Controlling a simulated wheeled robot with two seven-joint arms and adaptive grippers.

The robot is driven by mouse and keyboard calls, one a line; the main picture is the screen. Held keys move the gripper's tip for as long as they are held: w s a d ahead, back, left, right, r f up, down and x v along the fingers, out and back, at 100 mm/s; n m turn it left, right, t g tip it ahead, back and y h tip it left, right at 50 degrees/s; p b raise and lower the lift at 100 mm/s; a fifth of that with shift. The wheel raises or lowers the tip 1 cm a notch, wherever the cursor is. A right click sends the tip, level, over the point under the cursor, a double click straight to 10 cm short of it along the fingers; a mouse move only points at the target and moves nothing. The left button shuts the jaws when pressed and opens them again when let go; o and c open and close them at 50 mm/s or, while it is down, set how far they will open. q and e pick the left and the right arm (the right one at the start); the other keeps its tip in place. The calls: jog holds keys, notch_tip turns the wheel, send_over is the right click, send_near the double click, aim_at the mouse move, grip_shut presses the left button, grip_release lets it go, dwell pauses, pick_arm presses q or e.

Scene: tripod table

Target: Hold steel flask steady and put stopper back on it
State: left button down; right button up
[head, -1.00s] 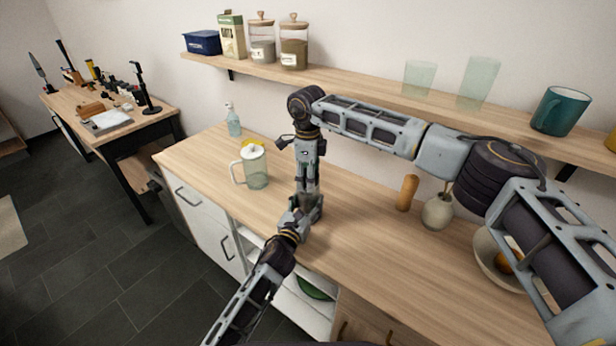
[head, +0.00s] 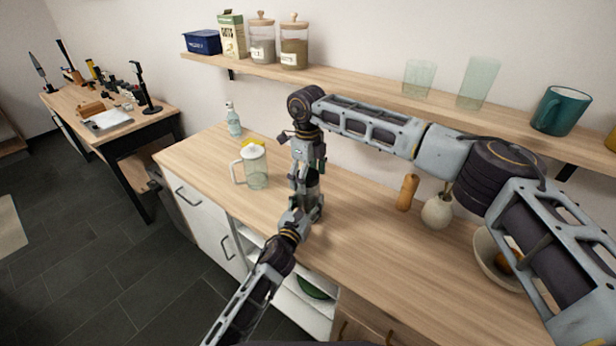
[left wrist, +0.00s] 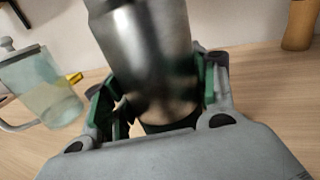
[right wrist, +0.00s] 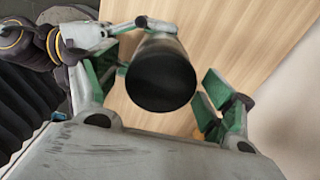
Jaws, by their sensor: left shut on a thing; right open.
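The steel flask (left wrist: 145,40) is a shiny metal cylinder, tilted in the left wrist picture. My left gripper (left wrist: 157,92) is shut on it, with green-padded fingers at both sides. In the head view, my left gripper (head: 303,208) comes in from the lower left, and the flask is mostly hidden by the grippers. The black stopper (right wrist: 160,82) shows end-on in the right wrist view, between the spread fingers of my right gripper (right wrist: 164,84). It hides what lies beneath it, so its seating on the flask cannot be told. My right gripper (head: 308,178) is open, directly above the left one.
A glass jug (head: 255,168) with a white lid stands to the left, near a soap bottle (head: 233,122). A wooden mill (head: 407,191), a pale vase (head: 437,211) and a bowl (head: 490,262) stand right. The wall shelf (head: 370,93) runs behind. The front counter is clear.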

pick_arm(q)
jog(key=shift+f, duration=0.1)
pick_arm(e)
jog(key=shift+r, duration=0.1)
notch_tip(320, 180, up, 12)
dwell(0.8)
pick_arm(q)
jog(key=shift+c, duration=1.9)
grip_release()
jog(key=shift+s, duration=0.15)
jog(key=shift+v, duration=5.85)
